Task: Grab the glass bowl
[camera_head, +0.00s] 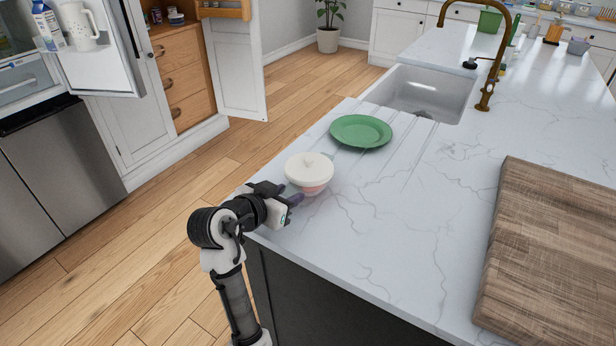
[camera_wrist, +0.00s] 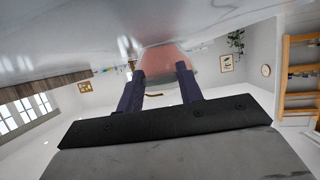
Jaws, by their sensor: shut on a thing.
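The bowl (camera_head: 309,186) is pinkish, with a white lid (camera_head: 309,166) on top, and sits upright at the near left edge of the white marble counter. In the wrist view, which is upside down, the pink bowl (camera_wrist: 168,58) shows between the two dark fingers. My gripper (camera_head: 297,199) reaches in from the left, low at the bowl's near side. In the wrist view my gripper (camera_wrist: 160,70) is shut on the bowl, one finger on each side. I cannot tell whether the bowl's base still touches the counter.
A green plate (camera_head: 361,131) lies behind the bowl on the counter (camera_head: 400,220). A sink (camera_head: 420,95) with a brass tap (camera_head: 490,75) is beyond it. A thick wooden board (camera_head: 550,245) lies at the right. Wooden floor (camera_head: 150,245) is free left of the counter; an open fridge door (camera_head: 95,40) is farther left.

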